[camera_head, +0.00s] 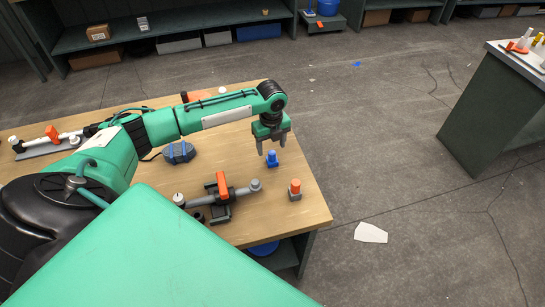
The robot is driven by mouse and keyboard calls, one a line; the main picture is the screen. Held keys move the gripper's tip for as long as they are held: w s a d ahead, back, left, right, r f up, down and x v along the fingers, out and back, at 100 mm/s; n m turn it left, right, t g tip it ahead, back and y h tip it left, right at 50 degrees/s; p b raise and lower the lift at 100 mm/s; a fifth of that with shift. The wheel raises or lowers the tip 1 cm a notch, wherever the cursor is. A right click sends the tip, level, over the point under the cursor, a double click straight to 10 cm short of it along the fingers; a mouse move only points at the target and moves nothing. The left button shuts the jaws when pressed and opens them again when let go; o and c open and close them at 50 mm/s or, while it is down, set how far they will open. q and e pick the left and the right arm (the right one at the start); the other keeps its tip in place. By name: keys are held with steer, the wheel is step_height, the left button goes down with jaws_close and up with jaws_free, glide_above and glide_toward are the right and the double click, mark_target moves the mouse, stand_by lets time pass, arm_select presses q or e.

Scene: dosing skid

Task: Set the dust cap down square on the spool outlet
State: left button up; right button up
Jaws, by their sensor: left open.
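My left gripper (271,147) is open and points down over the right part of the wooden table. A small blue cap-like piece (272,160), perhaps the dust cap, is upright just below the fingertips; I cannot tell whether the fingers touch it. A grey pipe spool (239,191) with an orange lever (222,184) sits in a dark stand nearer to me. Its round right end (255,185) lies a little below and left of the blue piece. Which end is the outlet is not clear. My right gripper is not in view.
A small orange-topped grey block (295,190) stands near the table's right edge. A dark blue device (179,152) lies left of the gripper. Another pipe assembly with an orange lever (52,133) is at far left. Bare wood (292,221) shows at the front right.

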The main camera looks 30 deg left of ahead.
mark_target(272, 152)
arm_select(q)
steer(key=shift+s+d+f, duration=0.1)
steer(key=shift+f, duration=0.55)
step_height(272, 152, down, 4)
steer(key=shift+d+r+p, duration=0.1)
steer(key=shift+r+p, duration=0.1)
steer(key=shift+p, duration=0.45)
steer(key=shift+f, duration=0.25)
steer(key=c, duration=1.1)
steer(key=shift+c, duration=0.2)
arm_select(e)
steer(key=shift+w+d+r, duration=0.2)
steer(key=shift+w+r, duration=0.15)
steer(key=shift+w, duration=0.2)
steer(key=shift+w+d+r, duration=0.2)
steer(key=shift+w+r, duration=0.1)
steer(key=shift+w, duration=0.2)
